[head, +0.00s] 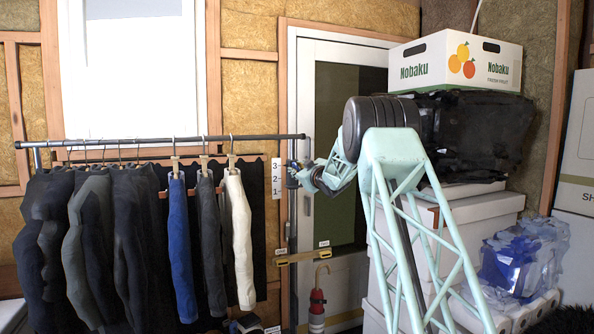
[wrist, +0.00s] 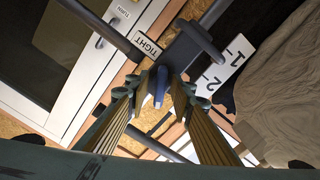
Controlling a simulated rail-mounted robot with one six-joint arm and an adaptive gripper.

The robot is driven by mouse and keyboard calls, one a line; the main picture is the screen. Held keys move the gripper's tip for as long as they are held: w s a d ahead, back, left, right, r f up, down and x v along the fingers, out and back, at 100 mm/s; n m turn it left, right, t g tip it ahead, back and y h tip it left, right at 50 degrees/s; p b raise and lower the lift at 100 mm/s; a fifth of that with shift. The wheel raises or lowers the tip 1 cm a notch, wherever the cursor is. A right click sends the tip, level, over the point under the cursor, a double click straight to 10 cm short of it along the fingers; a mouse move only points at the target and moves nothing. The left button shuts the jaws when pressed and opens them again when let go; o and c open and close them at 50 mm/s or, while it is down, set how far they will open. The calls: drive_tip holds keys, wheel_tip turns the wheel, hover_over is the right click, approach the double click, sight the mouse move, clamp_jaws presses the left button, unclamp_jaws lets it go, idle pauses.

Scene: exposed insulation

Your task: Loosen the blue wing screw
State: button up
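The blue wing screw (wrist: 160,86) shows in the middle of the wrist view, on the underside of a dark clamp block (wrist: 190,55). My gripper (wrist: 158,93) has its two fingers apart, one on each side of the screw. Gaps show between the screw and both fingertips, so the gripper looks open and empty. In the head view my gripper (head: 303,176) is beside the upright post of the clothes rack (head: 292,215), near the right end of its top bar. The screw is too small or hidden to make out there.
A number plate (head: 276,177) and a "TIGHT" label (wrist: 148,45) are close to the clamp. Hanging clothes (head: 125,240) fill the rack to the left. A glazed door (head: 335,110) stands behind. White boxes (head: 455,215) and a fruit carton (head: 455,60) are at right.

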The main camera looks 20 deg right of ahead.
drive_tip(key=shift+s, duration=0.1)
drive_tip(key=s, duration=1.1)
drive_tip(key=shift+s+a, duration=0.25)
drive_tip(key=shift+s, duration=0.15)
idle(0.6)
drive_tip(key=shift+s, duration=0.1)
drive_tip(key=s+a+r+m+g+h, duration=0.1)
drive_tip(key=s+a+g, duration=0.1)
drive_tip(key=s+a, duration=0.6)
drive_tip(key=s+a+r+m+g, duration=0.1)
drive_tip(key=s+a+m+g, duration=0.15)
drive_tip(key=s, duration=0.95)
drive_tip(key=s+a+r+m+g+h, duration=0.1)
drive_tip(key=s+a+g, duration=0.1)
drive_tip(key=s+a, duration=0.6)
drive_tip(key=s+a+f+g+y, duration=0.1)
drive_tip(key=s+a+f, duration=0.4)
drive_tip(key=s, duration=1.2)
drive_tip(key=s+a+f+m+g, duration=0.1)
drive_tip(key=s+a+f+g, duration=0.3)
drive_tip(key=s, duration=1.4)
drive_tip(key=s+a+f+g+y, duration=0.1)
drive_tip(key=s+a+f, duration=0.5)
drive_tip(key=s, duration=1.2)
drive_tip(key=shift+a+f+g+y, duration=0.25)
drive_tip(key=shift+f+g+y, duration=0.05)
drive_tip(key=shift+g, duration=0.45)
